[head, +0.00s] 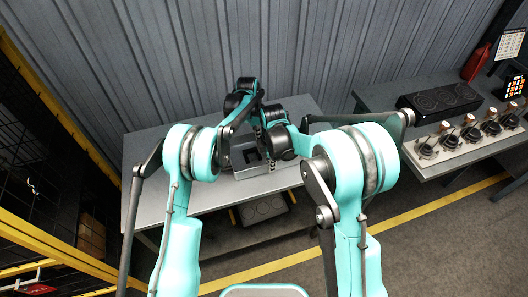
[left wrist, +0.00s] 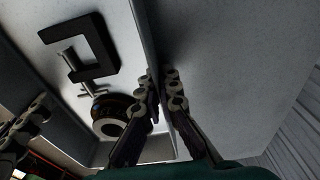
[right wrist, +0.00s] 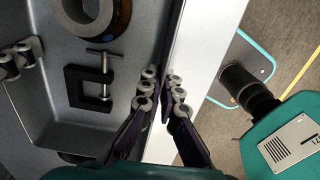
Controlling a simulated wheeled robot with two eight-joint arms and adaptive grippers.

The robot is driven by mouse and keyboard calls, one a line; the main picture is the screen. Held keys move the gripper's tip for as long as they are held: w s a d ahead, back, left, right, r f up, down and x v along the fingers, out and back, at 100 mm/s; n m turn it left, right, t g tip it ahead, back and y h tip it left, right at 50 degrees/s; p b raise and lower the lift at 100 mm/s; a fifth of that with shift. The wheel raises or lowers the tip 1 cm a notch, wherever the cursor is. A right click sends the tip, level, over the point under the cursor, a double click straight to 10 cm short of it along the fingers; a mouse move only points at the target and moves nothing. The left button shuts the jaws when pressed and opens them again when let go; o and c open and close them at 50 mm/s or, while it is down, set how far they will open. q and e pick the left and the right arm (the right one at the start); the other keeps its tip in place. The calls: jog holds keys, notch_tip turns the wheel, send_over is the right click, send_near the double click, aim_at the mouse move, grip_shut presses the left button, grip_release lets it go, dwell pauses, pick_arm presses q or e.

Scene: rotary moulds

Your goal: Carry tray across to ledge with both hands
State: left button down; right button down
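The grey tray (head: 268,186) sits on the grey table near its middle in the head view, partly hidden by my arms. The tray floor (left wrist: 128,62) holds a black clamp (left wrist: 80,50) and a roll of tape (left wrist: 108,126). My left gripper (left wrist: 161,78) has its fingers on either side of one tray wall and looks shut on it. My right gripper (right wrist: 161,78) is likewise shut on the opposite wall, beside the clamp (right wrist: 90,85) and the tape roll (right wrist: 122,15). The other wrist's fingers show across the tray in each wrist view.
A bench (head: 375,98) at the right carries a black two-ring plate (head: 440,100) and a metal base with several round moulds (head: 470,134). A dark box (head: 262,208) is below the table. A corrugated wall stands behind; yellow-framed shelving is at left. The table's left part is clear.

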pick_arm(q)
jog(key=shift+r, duration=0.1)
dwell(0.3)
